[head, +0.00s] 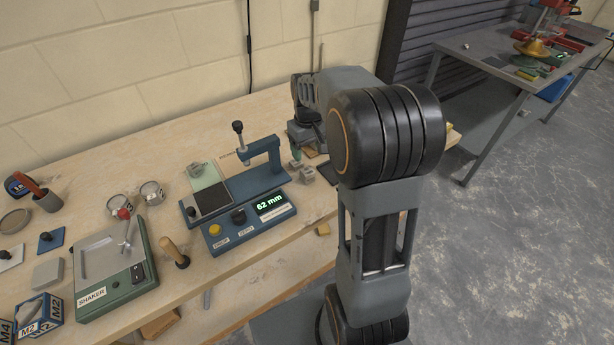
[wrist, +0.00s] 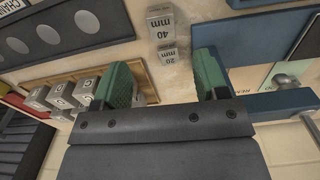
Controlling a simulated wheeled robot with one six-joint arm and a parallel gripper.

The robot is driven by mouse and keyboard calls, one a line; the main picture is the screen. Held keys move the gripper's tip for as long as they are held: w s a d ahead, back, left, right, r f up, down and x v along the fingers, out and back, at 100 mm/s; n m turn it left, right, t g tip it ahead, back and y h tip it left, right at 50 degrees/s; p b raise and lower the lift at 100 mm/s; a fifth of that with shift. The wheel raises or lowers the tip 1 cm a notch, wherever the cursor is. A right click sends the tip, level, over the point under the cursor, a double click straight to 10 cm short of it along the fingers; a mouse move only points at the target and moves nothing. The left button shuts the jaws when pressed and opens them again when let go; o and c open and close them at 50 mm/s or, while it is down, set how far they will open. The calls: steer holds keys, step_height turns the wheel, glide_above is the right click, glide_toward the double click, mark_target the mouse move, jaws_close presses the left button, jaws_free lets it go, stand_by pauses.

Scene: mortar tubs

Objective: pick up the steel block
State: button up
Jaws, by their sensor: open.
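Two steel blocks stand on the bench in the wrist view, one marked 40 mm (wrist: 161,27) and a smaller one marked 20 mm (wrist: 168,56). Two small grey blocks also show in the head view (head: 308,175), but their marks cannot be read there. My gripper (wrist: 165,68) is open, with green pads on its two fingers. In the wrist view the 20 mm block appears between the fingertips, with nothing held; the depth gap is unclear. In the head view my gripper (head: 297,152) is partly hidden by my arm, beside these blocks.
A blue gauge stand (head: 262,165) with a 62 mm display (head: 271,202) stands left of my gripper. A wooden tray (wrist: 148,76) holds several lettered metal cubes (wrist: 85,90). A shaker (head: 110,270) and a wooden handle (head: 174,253) stand farther left. Some bench top near the wall is clear.

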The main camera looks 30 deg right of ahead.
mark_target(308, 171)
steer(key=shift+a+f, duration=0.15)
steer(key=shift+f, duration=4.6)
steer(key=shift+r, duration=0.1)
steer(key=c, duration=1.2)
